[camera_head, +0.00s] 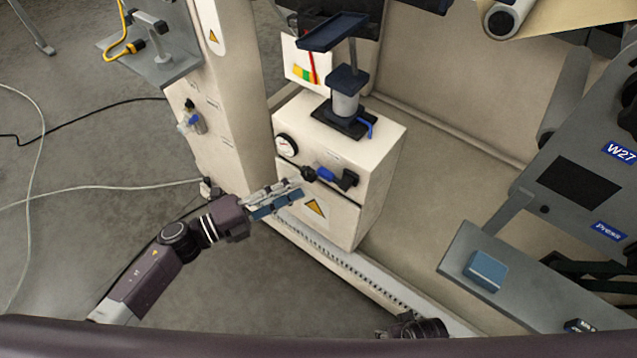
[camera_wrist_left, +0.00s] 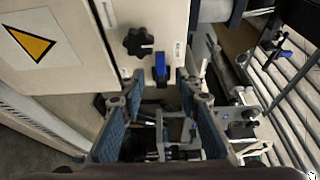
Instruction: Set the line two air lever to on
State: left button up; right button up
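The wrist view shows the blue lever (camera_wrist_left: 160,68) beside the black knob (camera_wrist_left: 138,41). I cannot read a line number or an on mark. My left gripper (camera_head: 292,192) is just left of and below the lever, apart from it. In the wrist view its blue-padded fingers (camera_wrist_left: 160,88) are spread, with the lever beyond the tips and nothing held. My right gripper is not in view.
A pressure gauge (camera_head: 286,145) is left of the knob. A blue tube or handle (camera_head: 371,126) sits at the post's base on the box top. A small valve (camera_head: 190,120) is on the column. A grey machine (camera_head: 575,185) stands right. Cables cross the floor at left.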

aim_at(322, 176)
pick_arm(q)
jog(key=x, duration=0.7)
jog(key=shift+w+d, duration=0.2)
grip_shut()
